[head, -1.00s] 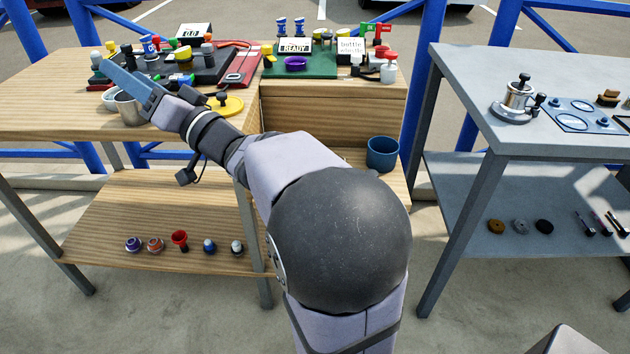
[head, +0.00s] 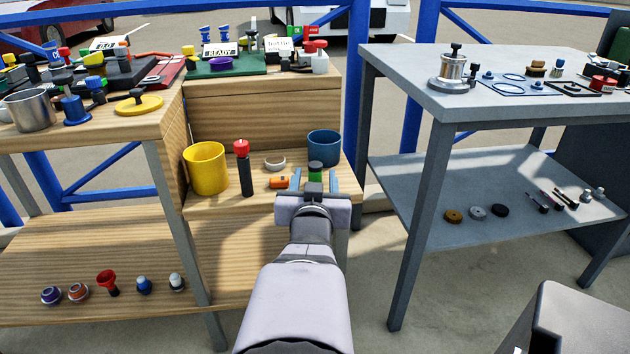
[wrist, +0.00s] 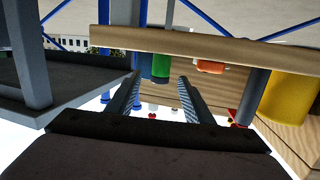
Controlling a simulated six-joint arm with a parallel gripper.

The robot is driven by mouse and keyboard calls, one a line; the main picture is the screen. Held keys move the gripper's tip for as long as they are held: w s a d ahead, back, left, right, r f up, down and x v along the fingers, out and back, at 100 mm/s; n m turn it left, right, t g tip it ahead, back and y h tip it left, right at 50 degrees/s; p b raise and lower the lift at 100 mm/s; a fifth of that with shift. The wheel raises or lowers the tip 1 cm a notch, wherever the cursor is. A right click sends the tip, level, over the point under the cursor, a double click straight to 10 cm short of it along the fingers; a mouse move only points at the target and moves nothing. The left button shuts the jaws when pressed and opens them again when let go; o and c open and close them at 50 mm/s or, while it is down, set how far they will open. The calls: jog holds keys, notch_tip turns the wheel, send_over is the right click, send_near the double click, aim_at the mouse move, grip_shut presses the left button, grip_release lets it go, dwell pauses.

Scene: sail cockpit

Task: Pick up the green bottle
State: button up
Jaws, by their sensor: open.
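The green bottle (head: 316,174) has a dark cap and stands on the raised wooden shelf, in front of the blue cup. My gripper hides its lower part in the head view. In the wrist view, which looks upside down, the green bottle (wrist: 160,66) shows beyond the fingertips, between the two finger lines. My gripper (head: 314,182) is open and empty, just on the near side of the bottle. I see no contact with the bottle.
On the same shelf are a blue cup (head: 324,146), an orange item (head: 279,183), a white ring (head: 275,162), a black bottle with a red cap (head: 245,170) and a yellow cup (head: 206,168). A grey table (head: 400,100) stands to the right.

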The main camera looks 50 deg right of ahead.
aim_at(315, 175)
jog(key=shift+a+f, duration=0.1)
jog(key=shift+f, duration=0.25)
jog(key=shift+r, duration=0.1)
jog(key=shift+w+d+p, duration=0.3)
jog(key=shift+d+p, duration=0.15)
jog(key=shift+p, duration=0.4)
jog(key=shift+w+d+p, duration=0.35)
jog(key=shift+d+p, duration=0.2)
jog(key=shift+p, duration=0.3)
jog(key=shift+f+b+x, duration=0.25)
jog(key=shift+b+x, duration=0.25)
jog(key=shift+x, duration=0.8)
jog(key=c, duration=1.1)
